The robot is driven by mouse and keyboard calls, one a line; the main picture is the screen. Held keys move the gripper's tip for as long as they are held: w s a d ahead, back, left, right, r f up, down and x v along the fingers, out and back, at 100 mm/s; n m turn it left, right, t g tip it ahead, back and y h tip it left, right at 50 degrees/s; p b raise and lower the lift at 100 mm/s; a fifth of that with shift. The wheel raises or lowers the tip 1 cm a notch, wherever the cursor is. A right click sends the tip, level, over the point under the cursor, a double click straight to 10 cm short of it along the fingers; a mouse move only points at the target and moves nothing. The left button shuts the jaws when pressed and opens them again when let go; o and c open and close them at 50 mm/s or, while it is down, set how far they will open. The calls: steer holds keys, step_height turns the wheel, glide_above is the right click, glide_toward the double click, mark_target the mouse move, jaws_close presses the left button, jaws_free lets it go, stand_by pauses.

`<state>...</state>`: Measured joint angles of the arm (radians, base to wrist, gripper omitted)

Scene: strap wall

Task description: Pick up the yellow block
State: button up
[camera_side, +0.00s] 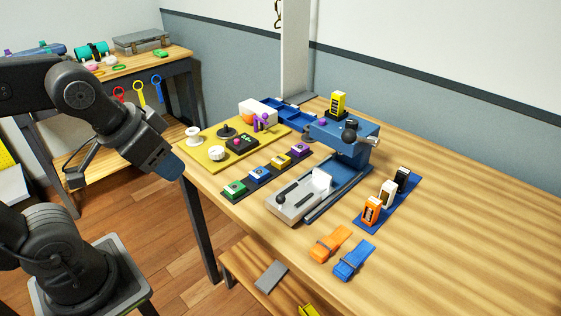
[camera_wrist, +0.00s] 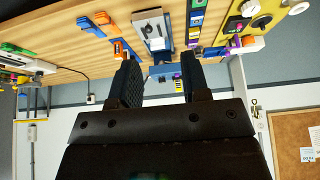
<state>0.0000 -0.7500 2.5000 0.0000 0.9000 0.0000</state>
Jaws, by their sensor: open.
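A yellow block (camera_side: 338,102) with dark markings stands upright on a black base on top of the blue machine (camera_side: 325,130). A smaller yellow-topped block (camera_side: 281,161) sits in a row with green, blue and purple ones. In the side view my gripper (camera_side: 168,165) is in the air by the table's left edge, well away from both. In the wrist view my gripper (camera_wrist: 160,80) is open, with nothing held between its two dark fingers. A small yellow patch shows between the fingers there, too small to identify.
A yellow board (camera_side: 205,160) with knobs lies near the left table edge. A grey sliding tray (camera_side: 297,197) extends from the machine. Orange (camera_side: 331,243) and blue (camera_side: 354,260) straps lie in front.

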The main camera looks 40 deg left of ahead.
steer(key=shift+o, duration=0.2)
steer(key=o, duration=0.7)
steer(key=w+a+r+m+g, duration=0.2)
steer(key=w+r+m, duration=0.25)
steer(key=w, duration=0.55)
steer(key=m+g, duration=0.4)
steer(key=m, duration=0.9)
glide_above(281, 158)
steer(key=f, duration=2.2)
steer(key=shift+s+a+f, duration=0.15)
steer(key=shift+s+f, duration=0.1)
steer(key=shift+s, duration=0.1)
steer(key=shift+w+d+f, duration=0.1)
steer(key=shift+w+f, duration=0.05)
steer(key=shift+f, duration=1.35)
steer(key=shift+w+d+f, duration=0.1)
steer(key=shift+w+f, duration=0.05)
steer(key=shift+f, duration=1.35)
